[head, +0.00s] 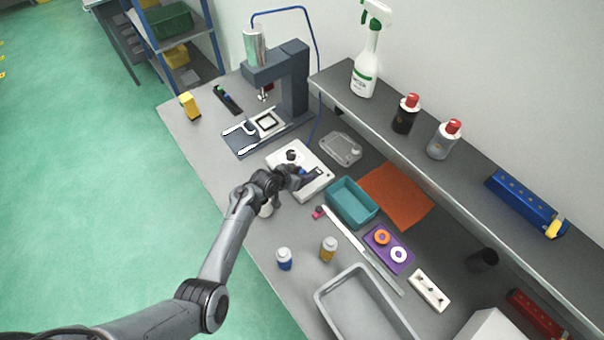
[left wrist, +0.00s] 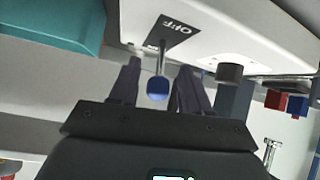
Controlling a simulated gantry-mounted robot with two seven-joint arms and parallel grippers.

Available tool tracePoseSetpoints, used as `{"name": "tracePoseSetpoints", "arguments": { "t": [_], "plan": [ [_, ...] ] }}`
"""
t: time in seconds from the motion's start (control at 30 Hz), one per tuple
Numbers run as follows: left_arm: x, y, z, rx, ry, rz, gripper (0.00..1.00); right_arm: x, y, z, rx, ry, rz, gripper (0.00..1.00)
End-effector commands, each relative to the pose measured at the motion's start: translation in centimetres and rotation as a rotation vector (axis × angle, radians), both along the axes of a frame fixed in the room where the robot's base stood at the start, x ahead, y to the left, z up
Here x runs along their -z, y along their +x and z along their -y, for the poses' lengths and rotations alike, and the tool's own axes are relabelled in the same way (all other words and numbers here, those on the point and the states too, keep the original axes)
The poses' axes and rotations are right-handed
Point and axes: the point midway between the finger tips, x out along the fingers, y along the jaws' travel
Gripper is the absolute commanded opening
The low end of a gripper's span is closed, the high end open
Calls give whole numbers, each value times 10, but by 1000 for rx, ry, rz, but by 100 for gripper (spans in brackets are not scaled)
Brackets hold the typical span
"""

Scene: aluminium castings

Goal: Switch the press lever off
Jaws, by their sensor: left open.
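The white control box (head: 286,151) stands on the bench in front of the blue-grey press (head: 292,88). In the left wrist view the box's white panel (left wrist: 215,25) carries a black label (left wrist: 176,30) reading OFF. My right gripper is out of view.
A raised shelf (head: 400,150) with a spray bottle (head: 366,70) runs along the wall.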

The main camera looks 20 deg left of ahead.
Motion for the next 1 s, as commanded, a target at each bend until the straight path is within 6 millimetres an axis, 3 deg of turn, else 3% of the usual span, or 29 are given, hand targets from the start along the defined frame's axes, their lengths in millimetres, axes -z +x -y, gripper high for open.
{"name": "tracePoseSetpoints", "arguments": {
  "t": [0.33,0.8,1.0],
  "plan": [
    [-10,-11,-5,0,1,1,47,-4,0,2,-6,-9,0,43],
    [-53,-63,-24,0,3,1,47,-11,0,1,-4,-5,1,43],
    [-64,-76,-29,1,0,1,47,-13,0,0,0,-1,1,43]
  ]
}}
